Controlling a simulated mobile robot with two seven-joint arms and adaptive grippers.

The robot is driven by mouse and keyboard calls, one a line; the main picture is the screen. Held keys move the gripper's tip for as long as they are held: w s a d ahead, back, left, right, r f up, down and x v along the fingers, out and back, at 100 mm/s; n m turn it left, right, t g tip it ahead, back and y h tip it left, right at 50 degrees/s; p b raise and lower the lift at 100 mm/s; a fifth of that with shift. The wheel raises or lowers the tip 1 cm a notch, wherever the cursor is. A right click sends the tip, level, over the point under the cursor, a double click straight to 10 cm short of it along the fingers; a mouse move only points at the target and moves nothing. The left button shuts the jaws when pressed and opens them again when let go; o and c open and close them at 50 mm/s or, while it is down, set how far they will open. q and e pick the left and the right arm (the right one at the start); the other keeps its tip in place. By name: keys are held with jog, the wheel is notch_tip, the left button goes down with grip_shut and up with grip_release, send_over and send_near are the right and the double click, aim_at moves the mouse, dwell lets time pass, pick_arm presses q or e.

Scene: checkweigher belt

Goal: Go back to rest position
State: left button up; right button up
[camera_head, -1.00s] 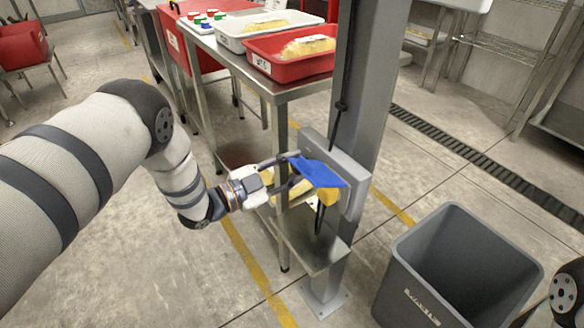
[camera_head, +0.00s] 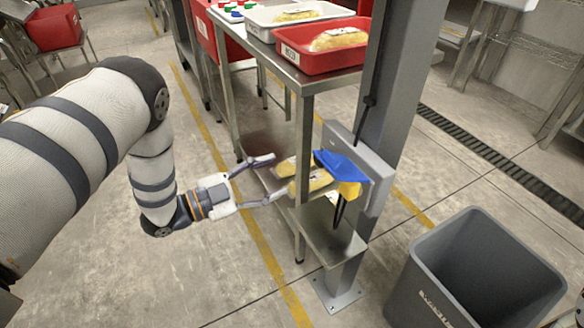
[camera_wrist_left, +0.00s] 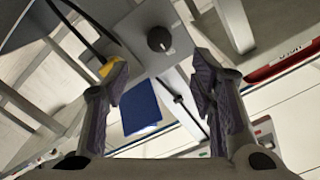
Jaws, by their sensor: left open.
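My left gripper (camera_head: 268,179) is open and empty in the head view, in front of the grey post with its fingers pointing right. A blue cloth-like item (camera_head: 341,168) sits at the grey box on the post, just beyond the fingertips and apart from them. A yellow piece (camera_head: 350,189) shows under it. In the left wrist view the open fingers (camera_wrist_left: 160,85) frame a blue flat shape (camera_wrist_left: 140,107), and a bit of yellow (camera_wrist_left: 108,66) shows behind the left finger. My right gripper is not in view.
A grey waste bin (camera_head: 403,284) stands at the lower right. A steel table (camera_head: 303,84) holds a red tray (camera_head: 284,53) and a white tray (camera_head: 254,28) with yellow bags. Yellow bags (camera_head: 312,184) lie below, by a small steel shelf (camera_head: 322,238). The floor at lower left is clear.

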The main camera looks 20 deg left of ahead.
pick_arm(q)
jog(key=shift+s+a, duration=0.25)
jog(key=shift+s, duration=0.05)
jog(key=s+d+f+n+g+y+p, duration=0.1)
jog(key=s+f+n+g+y+p, duration=0.1)
jog(key=s+f+n+g+y, duration=0.5)
jog(key=s+d+f+n+g+y+p, duration=0.1)
jog(key=s+f+n+p, duration=0.3)
jog(key=s, duration=0.6)
jog(key=s+r+n+g+y, duration=0.1)
jog(key=s+g, duration=0.2)
jog(key=s, duration=0.5)
jog(key=s+n+g+y, duration=0.1)
jog(key=s+g, duration=0.2)
jog(key=s, duration=0.6)
jog(key=s+r+n+g+y+p, duration=0.1)
jog(key=s+n+g, duration=0.1)
jog(key=s, duration=0.7)
jog(key=shift+r+g, duration=0.35)
jog(key=shift+g, duration=0.05)
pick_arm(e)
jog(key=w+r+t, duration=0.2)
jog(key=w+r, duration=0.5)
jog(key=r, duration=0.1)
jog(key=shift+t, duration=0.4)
pick_arm(q)
jog(key=shift+w+d, duration=0.1)
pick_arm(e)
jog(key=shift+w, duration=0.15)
